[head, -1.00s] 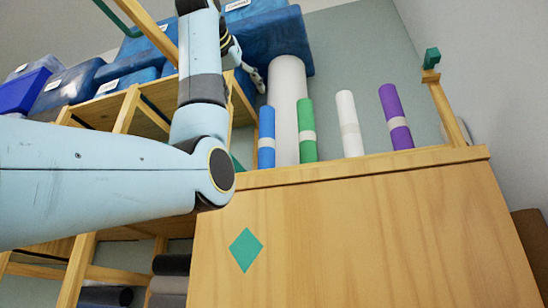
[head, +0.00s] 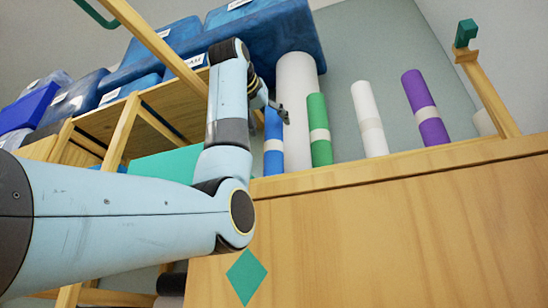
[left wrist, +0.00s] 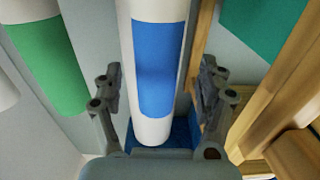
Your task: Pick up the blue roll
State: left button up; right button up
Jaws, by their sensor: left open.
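The blue roll (head: 273,150) stands upright with a white band on the wooden cabinet top (head: 400,165), in front of a thick white roll (head: 298,75). My left gripper (head: 272,106) is open at the blue roll's upper end and partly hides it. In the left wrist view, the blue roll (left wrist: 158,75) lies between the spread fingers of the gripper (left wrist: 160,78), with a gap on each side. The thick white roll (left wrist: 150,131) shows behind it. My right gripper is not in view.
A green roll (head: 319,130) stands close to the right of the blue one. A thin white roll (head: 369,118) and a purple roll (head: 426,108) stand farther right. A wooden post (head: 488,92) rises at the right end. Blue boxes (head: 275,45) are stacked behind.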

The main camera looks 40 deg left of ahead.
pick_arm(q)
jog(key=w+p, duration=0.1)
jog(key=w+r+p, duration=0.1)
jog(key=w, duration=0.1)
jog(key=shift+w+a, duration=0.1)
jog(key=shift+a, duration=0.1)
jog(key=shift+w+a+f, duration=0.1)
jog(key=shift+w+f, duration=0.05)
jog(key=shift+w, duration=0.1)
jog(key=shift+s, duration=0.2)
jog(key=c, duration=0.4)
grip_shut()
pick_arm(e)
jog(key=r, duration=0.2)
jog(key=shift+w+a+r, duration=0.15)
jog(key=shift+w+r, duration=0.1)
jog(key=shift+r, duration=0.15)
